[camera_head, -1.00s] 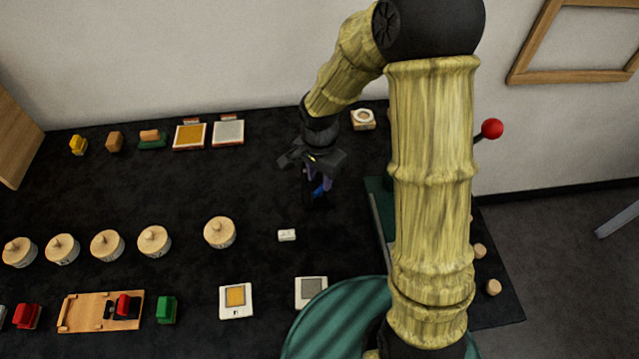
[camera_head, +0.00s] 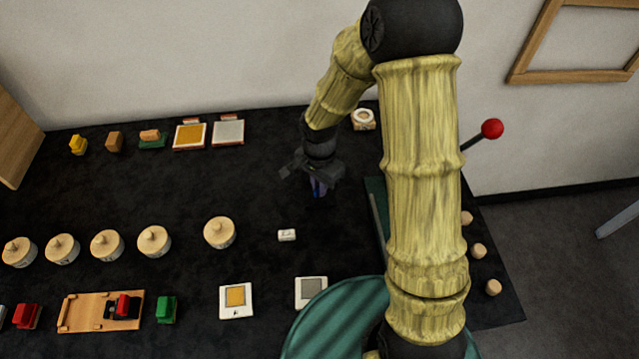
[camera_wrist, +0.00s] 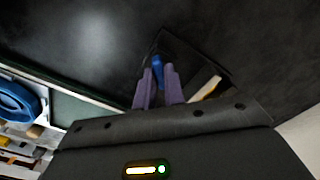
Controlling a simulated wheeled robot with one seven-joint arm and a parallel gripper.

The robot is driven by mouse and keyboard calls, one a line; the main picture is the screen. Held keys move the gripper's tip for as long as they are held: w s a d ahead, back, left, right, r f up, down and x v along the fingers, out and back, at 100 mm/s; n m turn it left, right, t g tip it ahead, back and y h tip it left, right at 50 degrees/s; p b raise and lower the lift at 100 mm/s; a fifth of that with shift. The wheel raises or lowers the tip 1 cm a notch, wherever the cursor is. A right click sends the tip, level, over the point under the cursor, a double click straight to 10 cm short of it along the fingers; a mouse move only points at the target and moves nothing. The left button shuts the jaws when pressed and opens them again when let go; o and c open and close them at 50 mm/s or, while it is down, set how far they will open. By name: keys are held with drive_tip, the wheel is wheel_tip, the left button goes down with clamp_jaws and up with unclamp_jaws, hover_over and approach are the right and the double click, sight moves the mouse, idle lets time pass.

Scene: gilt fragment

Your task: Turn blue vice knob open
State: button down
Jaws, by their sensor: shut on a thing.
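The blue vice knob (camera_wrist: 157,66) shows in the wrist view between the tips of my gripper's two purple fingers. My gripper (camera_wrist: 158,84) is shut on it. The dark angular body behind the knob, with a pale strip (camera_wrist: 206,88) at its right, looks like the vice; its outline is hard to make out against the black surface. There the knob and vice are mostly hidden by the gripper and the dark shade.
A green device with a red-ball lever (camera_head: 492,128) stands to the right, partly behind my arm. A small white block (camera_head: 287,235) and a round wooden box (camera_head: 219,232) lie left of the gripper. A pale ring block (camera_head: 363,119) sits behind. A blue ring (camera_wrist: 14,101) shows in the wrist view.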

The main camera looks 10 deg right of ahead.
drive_tip(key=shift+n, duration=0.4)
